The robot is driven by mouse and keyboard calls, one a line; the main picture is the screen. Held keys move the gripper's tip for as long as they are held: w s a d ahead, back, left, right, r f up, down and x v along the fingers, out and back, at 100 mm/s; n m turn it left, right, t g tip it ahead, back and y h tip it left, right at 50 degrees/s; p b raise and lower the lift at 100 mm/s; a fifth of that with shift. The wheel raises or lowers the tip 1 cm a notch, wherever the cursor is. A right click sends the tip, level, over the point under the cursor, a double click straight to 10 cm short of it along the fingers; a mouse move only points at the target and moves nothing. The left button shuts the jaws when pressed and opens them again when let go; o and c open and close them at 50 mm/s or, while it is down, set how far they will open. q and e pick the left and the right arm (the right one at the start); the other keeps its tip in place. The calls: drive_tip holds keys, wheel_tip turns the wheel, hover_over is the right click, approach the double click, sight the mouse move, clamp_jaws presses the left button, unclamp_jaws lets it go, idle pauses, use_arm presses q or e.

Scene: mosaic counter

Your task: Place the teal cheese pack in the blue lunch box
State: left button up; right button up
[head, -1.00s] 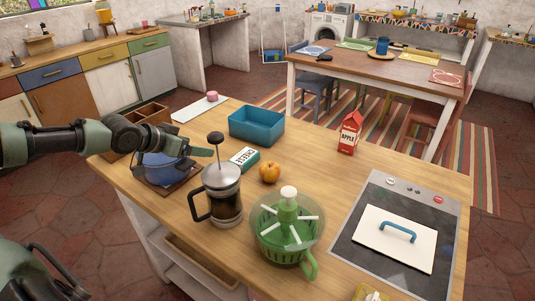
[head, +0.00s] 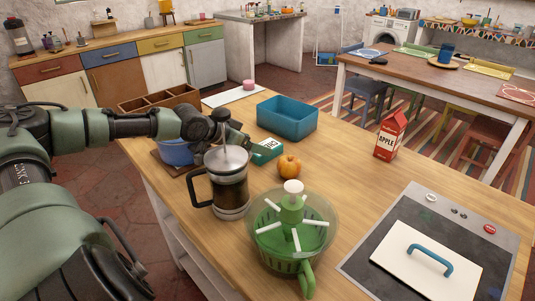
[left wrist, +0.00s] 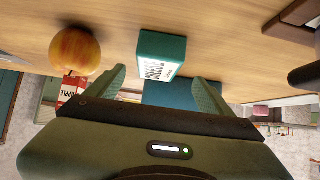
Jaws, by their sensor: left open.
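The teal cheese pack (head: 267,150) lies on the wooden counter, with white lettered faces. The blue lunch box (head: 287,127) stands open just behind it. My left gripper (head: 243,143) is at the pack's left end, partly hidden by the French press. In the left wrist view the gripper (left wrist: 162,88) is open, its fingertips spread to either side of the near end of the cheese pack (left wrist: 160,50). I cannot tell whether they touch it. My right gripper is not in view.
A French press (head: 231,185) stands close in front of my left gripper. An apple (head: 289,166) sits right of the pack. A green salad spinner (head: 290,235), a red carton (head: 390,137), a blue pot (head: 177,152) and a wooden divided box (head: 160,100) stand around.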

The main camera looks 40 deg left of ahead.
use_arm(q)
drive_tip(key=shift+w+a+f, duration=0.15)
drive_tip(key=shift+w+f, duration=0.1)
drive_tip(key=shift+f, duration=0.05)
drive_tip(key=x, duration=0.4)
drive_tip(key=shift+w+d, duration=0.1)
drive_tip(key=shift+d, duration=0.25)
drive_tip(key=shift+w+f, duration=0.3)
drive_tip(key=shift+w, duration=0.05)
clamp_jaws()
drive_tip(key=shift+r, duration=0.1)
